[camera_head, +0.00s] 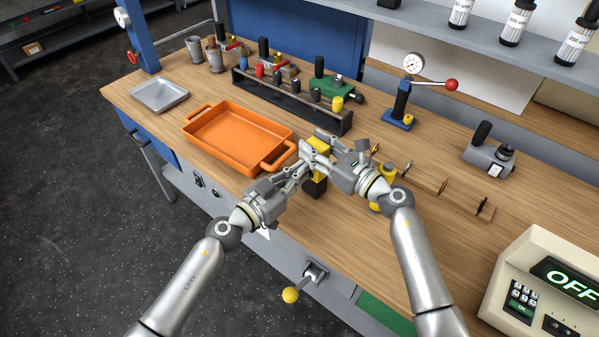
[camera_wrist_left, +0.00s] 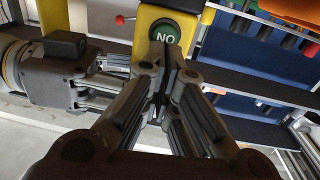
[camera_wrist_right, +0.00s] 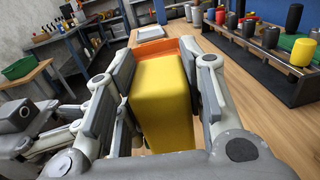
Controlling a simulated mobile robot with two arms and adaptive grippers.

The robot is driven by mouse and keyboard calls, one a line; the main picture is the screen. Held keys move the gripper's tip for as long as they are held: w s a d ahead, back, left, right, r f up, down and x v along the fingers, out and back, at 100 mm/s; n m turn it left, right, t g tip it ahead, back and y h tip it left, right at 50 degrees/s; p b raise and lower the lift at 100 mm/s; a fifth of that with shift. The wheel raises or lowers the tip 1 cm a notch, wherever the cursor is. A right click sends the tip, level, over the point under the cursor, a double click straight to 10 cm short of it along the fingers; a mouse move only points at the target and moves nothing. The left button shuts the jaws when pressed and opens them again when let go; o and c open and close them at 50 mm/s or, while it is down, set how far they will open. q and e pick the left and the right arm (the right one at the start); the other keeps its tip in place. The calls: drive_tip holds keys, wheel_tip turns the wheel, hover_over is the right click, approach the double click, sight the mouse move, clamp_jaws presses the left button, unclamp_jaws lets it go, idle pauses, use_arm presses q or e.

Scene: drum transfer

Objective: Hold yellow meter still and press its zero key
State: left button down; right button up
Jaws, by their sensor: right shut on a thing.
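The yellow meter (camera_head: 319,145) is at the front of the bench, right of the orange tray. My right gripper (camera_head: 318,158) is shut on it; the right wrist view shows its yellow body (camera_wrist_right: 165,95) between the two fingers. The left wrist view shows a round green face reading "NO" (camera_wrist_left: 165,33) on the meter's yellow housing (camera_wrist_left: 149,15). My left gripper (camera_wrist_left: 165,78) has its fingers together, with tips just below that face in the picture. I cannot tell whether they touch the meter. No zero key can be made out; the fingers may cover it.
An orange tray (camera_head: 236,138) lies left of the meter. A tool rack (camera_head: 285,98) stands behind. A dial stand (camera_head: 400,110) and a grey device (camera_head: 488,154) are on the right. A console reading "OFF" (camera_head: 565,280) is at the lower right. A yellow-knobbed lever (camera_head: 291,295) sticks out in front.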

use_arm(q)
drive_tip(key=v, duration=0.5)
drive_tip(key=shift+s+a+r, duration=0.15)
drive_tip(key=shift+s+a, duration=0.05)
drive_tip(key=shift+a, duration=0.15)
drive_tip(key=s+n+t+y, duration=0.3)
drive_tip(key=s+y, duration=0.2)
drive_tip(key=s, duration=0.1)
drive_tip(key=shift+x, duration=1.95)
drive_tip(key=shift+x, duration=2.4)
